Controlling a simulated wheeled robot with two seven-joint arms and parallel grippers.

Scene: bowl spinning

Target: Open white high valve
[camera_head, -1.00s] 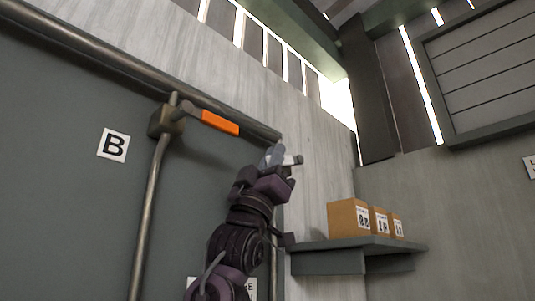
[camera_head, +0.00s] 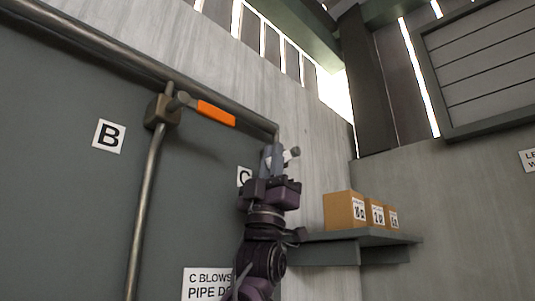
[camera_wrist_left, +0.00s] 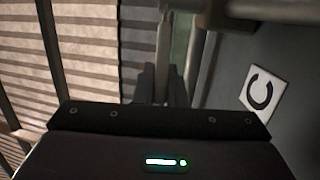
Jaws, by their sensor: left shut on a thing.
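The white valve handle (camera_head: 291,154) is near the right end of the high pipe, by the label C (camera_head: 244,177). Only a short pale piece with a grey end shows beside my fingers. My left gripper (camera_head: 271,158) points up and is shut on this handle, hiding most of it and the valve body. In the left wrist view the fingers (camera_wrist_left: 163,84) close around a pale bar (camera_wrist_left: 163,45), and the C label (camera_wrist_left: 262,90) is to the right. My right gripper is not in view.
A grey shelf (camera_head: 345,248) with several cardboard boxes (camera_head: 343,210) stands right of my left arm. A sign (camera_head: 207,284) is low on the panel.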

